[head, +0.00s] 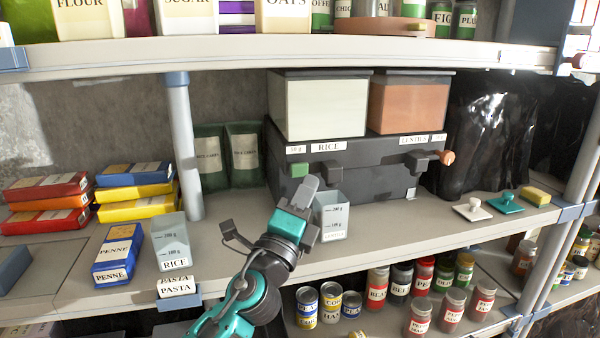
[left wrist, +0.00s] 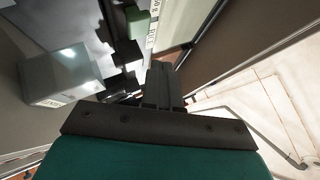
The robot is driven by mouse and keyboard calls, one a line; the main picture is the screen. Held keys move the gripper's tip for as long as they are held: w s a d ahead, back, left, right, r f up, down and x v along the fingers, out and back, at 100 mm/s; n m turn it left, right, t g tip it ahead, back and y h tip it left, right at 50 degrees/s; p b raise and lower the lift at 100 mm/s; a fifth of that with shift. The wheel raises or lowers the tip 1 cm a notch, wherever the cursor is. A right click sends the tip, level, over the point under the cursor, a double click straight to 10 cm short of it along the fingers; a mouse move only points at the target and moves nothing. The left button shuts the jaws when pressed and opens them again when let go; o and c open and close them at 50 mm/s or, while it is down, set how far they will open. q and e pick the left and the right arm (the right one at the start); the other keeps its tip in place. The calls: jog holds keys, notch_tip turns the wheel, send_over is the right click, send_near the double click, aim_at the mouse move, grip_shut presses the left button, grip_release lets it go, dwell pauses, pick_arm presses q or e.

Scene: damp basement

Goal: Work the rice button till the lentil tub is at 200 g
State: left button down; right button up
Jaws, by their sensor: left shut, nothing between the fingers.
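The dispenser (head: 345,158) is a dark box on the middle shelf. A green button (head: 299,170) sits under its RICE label; it also shows in the left wrist view (left wrist: 138,21). The lentil tub (head: 334,222), grey with 100 g and 200 g marks, stands below the rice-side spout (head: 328,171); I see no clear fill level in it. It shows in the left wrist view (left wrist: 62,78). My left gripper (head: 307,190) is shut and empty, just below the green button and partly in front of the lentil tub. My right gripper is not in view.
An orange knob (head: 447,157) is on the lentils side. Cans and jars (head: 378,288) fill the shelf below.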

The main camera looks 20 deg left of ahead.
aim_at(298, 168)
pick_arm(q)
jog(key=shift+w+a, duration=0.75)
jog(key=shift+w, duration=0.3)
dwell(0.4)
dwell(0.8)
jog(key=shift+w+a+b, duration=0.2)
jog(key=shift+w+b, duration=0.15)
